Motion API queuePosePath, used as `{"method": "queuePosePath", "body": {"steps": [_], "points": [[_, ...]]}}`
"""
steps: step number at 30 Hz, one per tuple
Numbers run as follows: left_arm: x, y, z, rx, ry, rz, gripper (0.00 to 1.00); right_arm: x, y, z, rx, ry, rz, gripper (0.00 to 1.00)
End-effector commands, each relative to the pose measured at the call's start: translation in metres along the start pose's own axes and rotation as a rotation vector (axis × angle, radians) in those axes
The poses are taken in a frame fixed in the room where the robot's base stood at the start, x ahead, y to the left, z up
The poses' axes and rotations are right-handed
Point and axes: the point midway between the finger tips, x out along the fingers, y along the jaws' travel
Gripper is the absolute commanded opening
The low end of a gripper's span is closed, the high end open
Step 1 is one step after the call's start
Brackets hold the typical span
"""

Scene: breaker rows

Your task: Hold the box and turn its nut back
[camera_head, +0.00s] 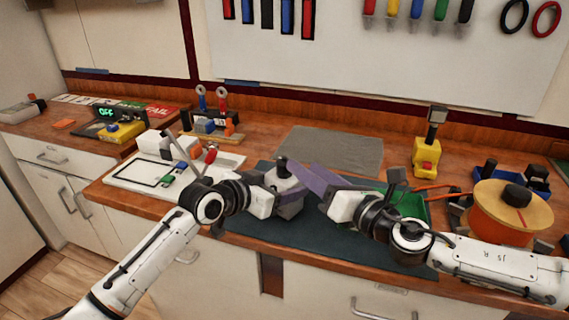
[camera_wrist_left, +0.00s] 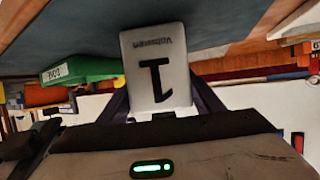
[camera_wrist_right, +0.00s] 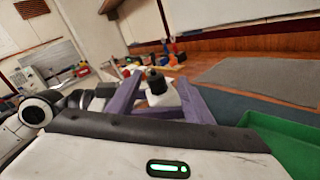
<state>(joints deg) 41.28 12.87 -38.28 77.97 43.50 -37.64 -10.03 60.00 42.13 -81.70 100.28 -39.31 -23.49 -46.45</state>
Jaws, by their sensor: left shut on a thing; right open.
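The box (camera_head: 290,209) is small and grey, held over the dark mat. In the left wrist view its pale face (camera_wrist_left: 156,55) carries upside-down lettering and a black mark. My left gripper (camera_wrist_left: 161,100) is shut on the box, a finger on either side. The nut (camera_head: 282,166) is dark and sits on top of the box. In the right wrist view the black nut (camera_wrist_right: 155,82) appears between the spread purple fingers of my right gripper (camera_wrist_right: 160,92). That gripper is open, close to the nut; I cannot tell whether it touches.
A green tray (camera_head: 412,205) lies partly behind my right gripper; its label shows in the left wrist view (camera_wrist_left: 82,70). The dark mat (camera_head: 325,240) is under both grippers. A white tray (camera_head: 125,180) stands left, an orange spool (camera_head: 500,212) right. A grey pad (camera_head: 330,146) behind is clear.

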Motion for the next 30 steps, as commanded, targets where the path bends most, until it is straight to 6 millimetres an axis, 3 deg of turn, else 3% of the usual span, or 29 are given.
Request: {"method": "queuePosePath", "body": {"steps": [6,14,17,30], "points": [[0.000,-0.002,0.000,0.001,-0.001,-0.003,0.24,-0.032,0.013,-0.021,-0.317,-0.037,-0.067,0.46],[0.000,-0.002,0.000,0.001,-0.001,-0.003,0.24,-0.041,0.017,-0.027,-0.457,-0.048,-0.104,0.46],[0.000,-0.002,0.000,0.001,-0.001,-0.003,0.24,-0.030,0.016,-0.025,-0.462,-0.049,-0.106,0.46],[0.000,-0.001,0.000,0.001,0.000,-0.003,0.24,0.052,0.009,-0.020,-0.460,-0.048,-0.105,0.46]]}}
